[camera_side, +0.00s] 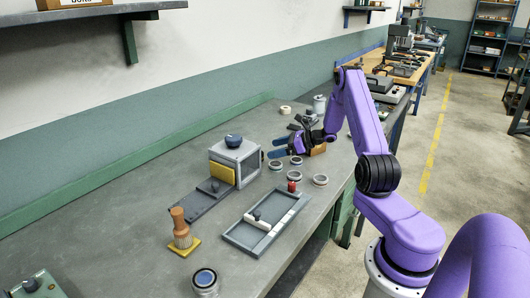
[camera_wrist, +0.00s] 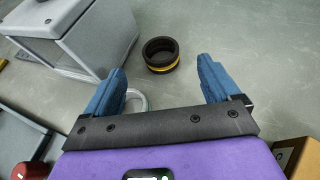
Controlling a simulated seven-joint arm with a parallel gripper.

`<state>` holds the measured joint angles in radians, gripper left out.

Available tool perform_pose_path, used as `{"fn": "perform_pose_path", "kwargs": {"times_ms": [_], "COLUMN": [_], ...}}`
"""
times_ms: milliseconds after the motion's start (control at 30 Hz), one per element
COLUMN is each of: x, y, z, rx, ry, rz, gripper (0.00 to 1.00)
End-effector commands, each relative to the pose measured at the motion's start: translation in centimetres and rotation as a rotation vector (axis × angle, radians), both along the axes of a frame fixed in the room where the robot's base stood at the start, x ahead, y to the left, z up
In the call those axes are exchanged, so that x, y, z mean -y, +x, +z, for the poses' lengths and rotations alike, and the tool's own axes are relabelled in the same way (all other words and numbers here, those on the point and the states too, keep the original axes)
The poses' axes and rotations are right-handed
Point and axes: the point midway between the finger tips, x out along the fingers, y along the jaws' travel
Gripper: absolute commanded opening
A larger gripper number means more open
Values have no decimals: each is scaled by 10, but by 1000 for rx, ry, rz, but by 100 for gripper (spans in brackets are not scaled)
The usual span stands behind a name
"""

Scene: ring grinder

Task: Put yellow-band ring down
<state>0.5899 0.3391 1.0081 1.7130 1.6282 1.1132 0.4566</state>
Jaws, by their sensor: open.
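The yellow-band ring (camera_wrist: 161,55) is dark with a yellow stripe round its side. In the wrist view it sits flat on the grey table, around the line between my fingertips, with a visible gap to each finger. My gripper (camera_wrist: 162,75) is open, its two blue fingers spread wide, and holds nothing. I cannot pick out the yellow-band ring there.
A grey box (camera_side: 235,160) stands close by, at upper left in the wrist view (camera_wrist: 85,35). A pale ring (camera_wrist: 136,100) lies partly hidden beneath my gripper. Other rings (camera_side: 296,161), (camera_side: 320,180), a red piece (camera_side: 292,187) and a grey tray (camera_side: 262,225) are nearby.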

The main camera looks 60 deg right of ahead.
Motion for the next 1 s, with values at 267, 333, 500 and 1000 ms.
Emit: {"fn": "perform_pose_path", "kwargs": {"times_ms": [267, 333, 500, 1000], "x": [11, 12, 12, -47], "y": [-26, -28, -29, -24], "z": [12, 12, 13, 38], "rx": [0, 0, 0, -148], "ry": [1, 0, 1, -394], "rz": [-1, 0, 0, 238], "gripper": [89, 89, 89, 89]}}
